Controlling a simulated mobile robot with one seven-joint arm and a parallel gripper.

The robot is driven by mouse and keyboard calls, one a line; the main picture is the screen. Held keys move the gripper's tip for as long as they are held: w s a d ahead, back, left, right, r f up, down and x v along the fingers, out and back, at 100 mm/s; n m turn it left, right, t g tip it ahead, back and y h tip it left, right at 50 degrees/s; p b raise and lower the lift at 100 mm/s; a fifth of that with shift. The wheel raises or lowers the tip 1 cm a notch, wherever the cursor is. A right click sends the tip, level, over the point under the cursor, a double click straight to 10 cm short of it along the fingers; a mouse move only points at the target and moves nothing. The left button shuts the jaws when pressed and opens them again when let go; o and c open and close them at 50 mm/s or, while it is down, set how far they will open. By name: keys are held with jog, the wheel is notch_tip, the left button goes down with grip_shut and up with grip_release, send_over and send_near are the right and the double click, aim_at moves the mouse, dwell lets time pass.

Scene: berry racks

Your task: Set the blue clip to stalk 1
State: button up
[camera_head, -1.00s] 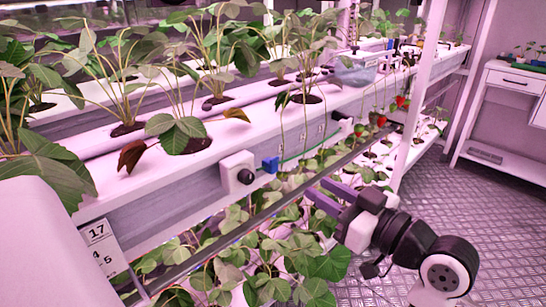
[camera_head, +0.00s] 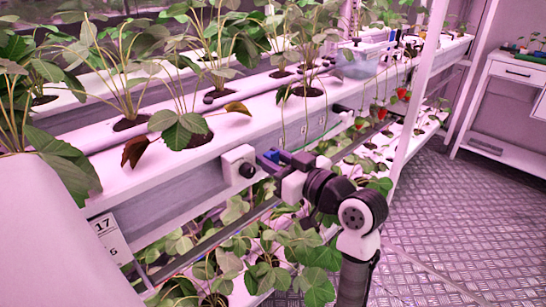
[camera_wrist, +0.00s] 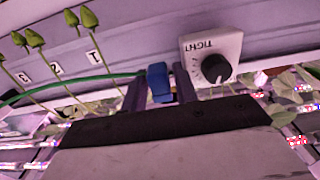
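The blue clip (camera_wrist: 159,83) sits on a green line (camera_wrist: 70,82), left of the knob block, in the wrist view. My gripper (camera_wrist: 159,92) is open, with one finger on each side of the clip and a small gap showing on both sides. In the head view my gripper (camera_head: 278,160) is at the trough front beside the knob block and largely covers the clip. Stalk 1 (camera_wrist: 99,46), a thin green stem with a bud, hangs near the "1" mark, left of the clip. It stands apart from the clip.
The white block with a black knob (camera_wrist: 216,68), marked TIGHT, is close to the right finger. More budded stalks hang left by marks 2 and 3. Leafy plants (camera_head: 270,265) fill the lower level under my arm. The floor (camera_head: 460,220) at right is clear.

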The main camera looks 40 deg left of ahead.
jog(key=shift+a, duration=0.1)
grip_shut()
jog(key=shift+w, duration=0.15)
jog(key=w+b, duration=0.1)
jog(key=w, duration=0.5)
jog(key=shift+w+d, duration=0.25)
jog(key=shift+w, duration=0.05)
grip_release()
jog(key=s+d+b, duration=0.1)
jog(key=d, duration=1.3)
jog(key=shift+b, duration=0.35)
jog(key=shift+a, duration=0.15)
